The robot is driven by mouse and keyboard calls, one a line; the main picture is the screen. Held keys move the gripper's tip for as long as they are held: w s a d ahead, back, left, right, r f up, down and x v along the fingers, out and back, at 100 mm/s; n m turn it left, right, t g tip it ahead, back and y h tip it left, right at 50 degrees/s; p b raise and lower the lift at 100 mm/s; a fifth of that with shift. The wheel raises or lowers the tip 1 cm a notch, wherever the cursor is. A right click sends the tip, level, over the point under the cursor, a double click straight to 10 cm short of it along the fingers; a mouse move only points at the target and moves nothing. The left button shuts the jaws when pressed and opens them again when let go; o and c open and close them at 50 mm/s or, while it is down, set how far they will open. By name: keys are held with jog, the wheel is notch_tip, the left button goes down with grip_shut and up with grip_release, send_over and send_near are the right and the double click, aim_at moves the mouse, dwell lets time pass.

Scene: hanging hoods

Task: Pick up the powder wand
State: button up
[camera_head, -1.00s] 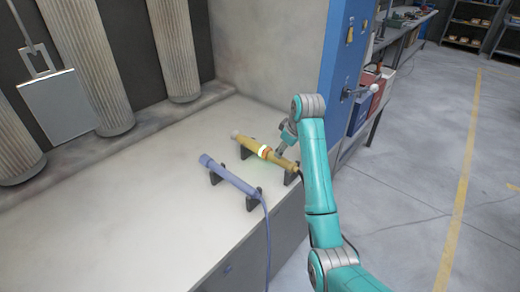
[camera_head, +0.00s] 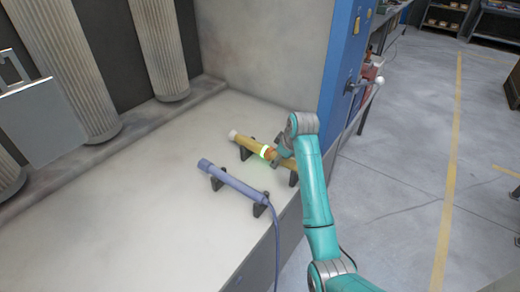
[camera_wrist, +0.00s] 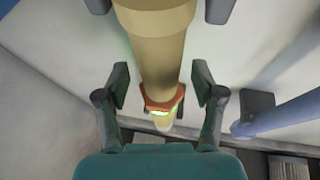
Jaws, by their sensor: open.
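A yellow wand (camera_head: 246,143) with an orange and a glowing pale band rests on dark cradles on the pale bench. A blue-violet wand (camera_head: 232,184) with a hose lies on cradles nearer the camera. No label shows which is the powder wand. My gripper (camera_wrist: 160,86) is open, with one finger on each side of the yellow wand (camera_wrist: 153,55) in the wrist view. Gaps show between the pads and the wand. The blue wand (camera_wrist: 285,117) is to the right there. In the head view my arm partly hides the yellow wand's near end.
The bench top (camera_head: 130,205) is clear to the left of the wands. A grey panel (camera_head: 42,122) hangs at the left before ribbed columns. A blue cabinet side (camera_head: 345,70) rises behind my arm. Open floor lies to the right.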

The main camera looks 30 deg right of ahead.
grip_shut()
jog(key=shift+r, duration=0.1)
notch_tip(320, 180, up, 10)
dwell(0.6)
